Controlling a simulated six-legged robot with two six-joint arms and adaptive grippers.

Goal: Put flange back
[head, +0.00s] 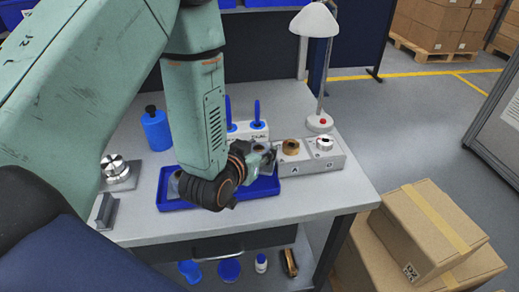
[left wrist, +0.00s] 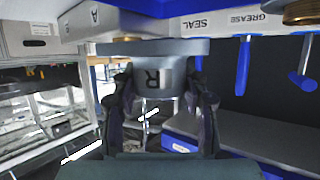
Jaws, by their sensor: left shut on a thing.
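My left gripper (head: 252,158) comes down over the blue tray, beside the labelled housings on the bench. It is shut on a grey round part marked R (left wrist: 153,77), with a wide flat plate (left wrist: 180,47) on it, which looks like the flange. In the left wrist view the fingers (left wrist: 160,105) grip it from both sides. In the head view the gripper and arm largely hide this part. The housing marked A (head: 292,163) has a brass insert (head: 291,147) on top. The housing to its right (head: 325,158) has a silvery insert (head: 324,143). My right gripper is not in view.
The blue tray (head: 263,189) lies under the gripper. A white rack (head: 240,133) with two blue-handled tools stands behind. A blue bottle (head: 157,130), silvery metal parts (head: 115,165) and a lamp (head: 319,122) stand around. The bench's front right is clear; cartons (head: 430,230) stand beyond it.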

